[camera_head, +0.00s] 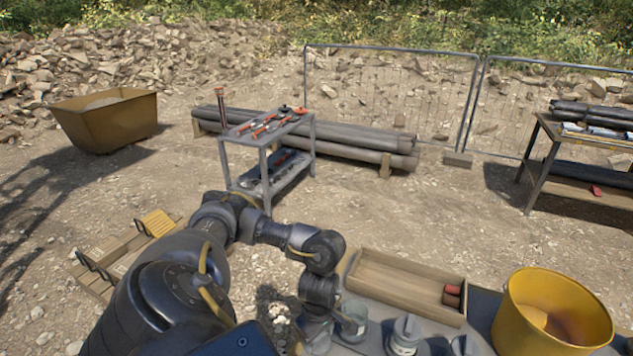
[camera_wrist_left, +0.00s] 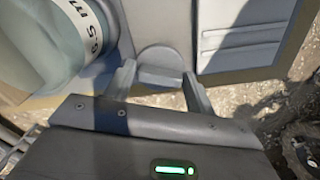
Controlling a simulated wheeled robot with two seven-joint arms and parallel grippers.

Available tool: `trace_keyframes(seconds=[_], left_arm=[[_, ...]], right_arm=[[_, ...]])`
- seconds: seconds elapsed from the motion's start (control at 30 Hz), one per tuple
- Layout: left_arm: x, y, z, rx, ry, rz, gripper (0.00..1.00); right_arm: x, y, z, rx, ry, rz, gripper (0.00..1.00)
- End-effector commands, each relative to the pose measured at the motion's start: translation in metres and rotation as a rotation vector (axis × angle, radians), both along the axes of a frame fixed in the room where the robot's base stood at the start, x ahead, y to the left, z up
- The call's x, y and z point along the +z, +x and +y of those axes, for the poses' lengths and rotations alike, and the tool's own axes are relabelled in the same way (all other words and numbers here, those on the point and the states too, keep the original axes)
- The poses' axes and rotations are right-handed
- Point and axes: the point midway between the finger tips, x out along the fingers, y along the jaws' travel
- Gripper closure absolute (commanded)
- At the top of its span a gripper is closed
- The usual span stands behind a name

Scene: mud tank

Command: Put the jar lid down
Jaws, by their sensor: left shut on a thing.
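My left gripper (camera_head: 314,338) points down at the near left edge of the work surface, left of the jars; its fingertips are hard to make out in the head view. In the left wrist view my left gripper (camera_wrist_left: 160,85) is shut on a grey rounded piece, the jar lid (camera_wrist_left: 160,62), close above the grey surface. A jar with a printed white label (camera_wrist_left: 85,25) is beside it at the upper left. In the head view an open-looking glass jar (camera_head: 353,318) stands just right of the gripper, and a grey-topped jar (camera_head: 405,335) stands further right. My right gripper is not in view.
A wooden tray (camera_head: 400,290) with reddish cylinders lies behind the jars. A yellow bucket (camera_head: 552,315) stands at the right. Another grey-topped container (camera_head: 465,345) is at the bottom edge. A tool cart (camera_head: 268,150) stands further back on the gravel.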

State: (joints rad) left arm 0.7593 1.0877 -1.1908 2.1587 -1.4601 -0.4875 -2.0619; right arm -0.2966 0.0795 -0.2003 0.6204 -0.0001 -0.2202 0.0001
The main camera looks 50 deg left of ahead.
Motion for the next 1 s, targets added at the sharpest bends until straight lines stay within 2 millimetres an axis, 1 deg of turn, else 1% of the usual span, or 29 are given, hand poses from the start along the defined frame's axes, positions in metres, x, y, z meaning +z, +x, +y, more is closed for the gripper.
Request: trace_keyframes(seconds=[0.17,0.4,0.43,0.57,0.87,1.0], left_arm=[[-0.005,-0.001,0.0,0.001,0.0,0.001,0.67],[-0.012,-0.002,0.001,0.003,0.0,0.001,0.67],[-0.01,-0.002,0.001,0.003,0.0,0.001,0.41],[-0.01,-0.002,0.001,0.003,0.0,0.001,0.24],[-0.009,-0.002,0.001,0.003,0.0,0.001,0.23],[0.003,-0.001,0.001,0.003,0.0,0.0,0.23]], right_arm=[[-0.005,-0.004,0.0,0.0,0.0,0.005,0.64],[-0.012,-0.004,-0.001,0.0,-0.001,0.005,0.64],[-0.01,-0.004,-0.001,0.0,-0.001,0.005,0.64],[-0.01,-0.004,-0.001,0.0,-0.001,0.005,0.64],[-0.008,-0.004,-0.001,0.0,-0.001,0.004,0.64],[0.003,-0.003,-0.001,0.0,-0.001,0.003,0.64]])
